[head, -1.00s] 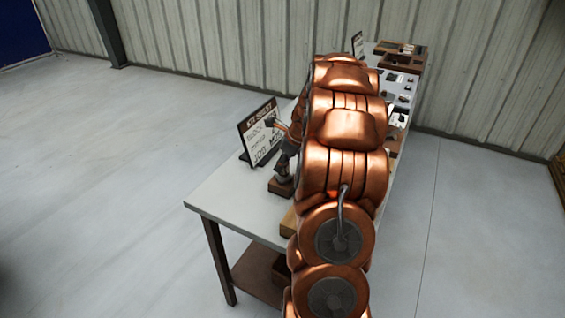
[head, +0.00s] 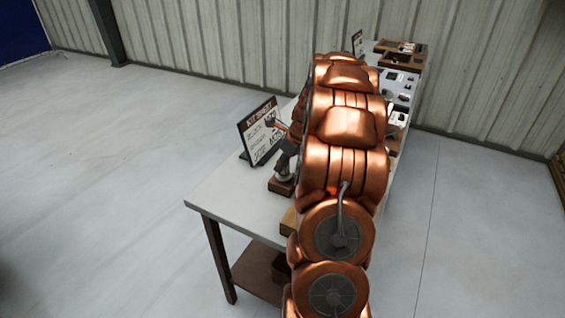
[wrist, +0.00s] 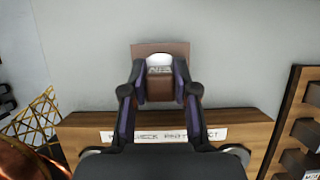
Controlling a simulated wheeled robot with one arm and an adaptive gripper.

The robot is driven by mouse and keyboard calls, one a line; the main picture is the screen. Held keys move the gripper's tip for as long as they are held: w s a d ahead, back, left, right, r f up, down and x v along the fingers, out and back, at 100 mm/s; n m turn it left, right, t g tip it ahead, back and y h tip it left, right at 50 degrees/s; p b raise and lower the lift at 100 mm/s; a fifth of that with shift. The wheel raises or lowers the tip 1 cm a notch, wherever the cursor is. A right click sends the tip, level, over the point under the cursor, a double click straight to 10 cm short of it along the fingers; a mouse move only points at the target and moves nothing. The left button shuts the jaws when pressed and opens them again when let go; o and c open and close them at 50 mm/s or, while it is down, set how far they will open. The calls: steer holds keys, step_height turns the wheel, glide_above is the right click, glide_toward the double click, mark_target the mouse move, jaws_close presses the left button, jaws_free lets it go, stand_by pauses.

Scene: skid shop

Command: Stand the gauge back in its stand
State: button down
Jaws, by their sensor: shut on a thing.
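My gripper (wrist: 161,80) is shut on the gauge (wrist: 159,60), which shows in the wrist view as a pale, rounded face with a grey marked band between the fingertips. A brown part shows below it between the fingers. A small brown wooden block, seemingly the stand (wrist: 143,49), lies right at the fingertips. The stand also shows in the head view (head: 281,187), on the near part of the table, with my gripper (head: 285,170) just above it. I cannot tell whether the gauge sits in the stand or is just over it.
The long grey table (head: 225,200) runs away to the back. A kit sign (head: 259,133) stands just left of my gripper. A labelled wooden board (wrist: 240,127) lies below the fingers in the wrist view, with a slotted wooden rack (wrist: 292,115) at right.

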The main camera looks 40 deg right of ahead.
steer(key=shift+f, duration=0.55)
stand_by(0.4)
steer(key=shift+c, duration=2)
jaws_free()
steer(key=shift+r+p, duration=3)
steer(key=shift+r, duration=1.5)
steer(key=shift+a, duration=0.1)
